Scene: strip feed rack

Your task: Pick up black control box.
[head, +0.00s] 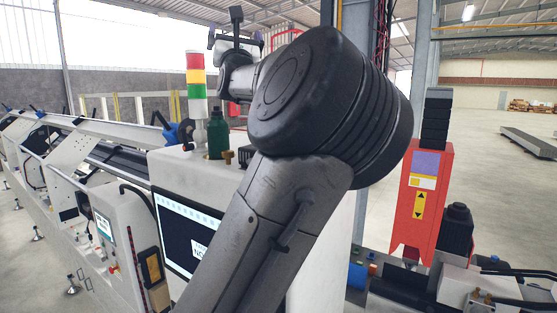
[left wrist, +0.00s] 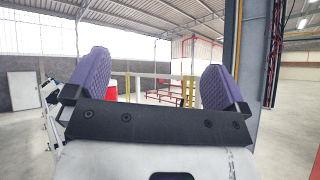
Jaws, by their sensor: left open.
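A dark, box-shaped unit with yellow edging (head: 150,267) is on the side of the white machine in the head view. A small dark box (head: 245,156) shows on the machine's top, partly hidden by my arm. I cannot tell for sure which is the black control box. My left gripper (head: 236,40) is beyond the large elbow of my arm, high above the machine and apart from both. In the left wrist view the left gripper (left wrist: 157,80) is open, with purple ribbed pads and nothing between them. My right gripper is not in view.
A red-yellow-green signal tower (head: 196,77) and a green bottle (head: 217,135) stand on the machine top. A long feed rack (head: 75,140) runs left. A red unit (head: 420,200) stands right. My arm hides much of the middle. Open floor lies at the far right.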

